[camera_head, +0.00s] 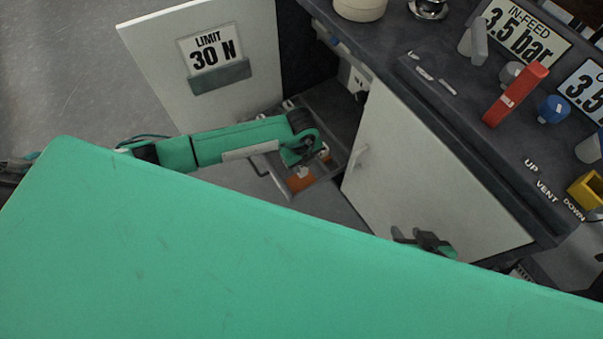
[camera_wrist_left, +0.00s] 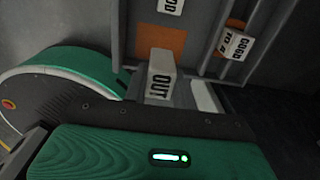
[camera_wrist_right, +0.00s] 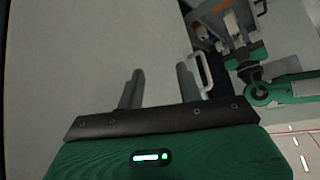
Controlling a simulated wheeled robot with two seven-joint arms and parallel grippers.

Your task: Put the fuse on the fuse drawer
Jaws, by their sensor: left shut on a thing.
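The fuse drawer (camera_head: 270,165) is pulled out of the open cabinet and has orange patches on its floor. My left gripper (camera_head: 312,160) is over the drawer. In the left wrist view it is shut on a pale block marked OUT (camera_wrist_left: 161,76), which looks like a fuse, in front of an orange patch (camera_wrist_left: 160,40). Another pale fuse marked GOOD (camera_wrist_left: 237,44) is in the drawer on a second orange patch. Whether the OUT block touches the drawer is unclear. My right gripper (camera_wrist_right: 160,85) is open and empty, facing the white door; it also shows in the head view (camera_head: 425,240).
A white door (camera_head: 205,55) with a LIMIT 30 N sign stands open at the left. A second white door (camera_head: 410,165) with a handle is right of the drawer. Above is a dark console with a red lever (camera_head: 515,95) and a blue knob (camera_head: 552,109).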

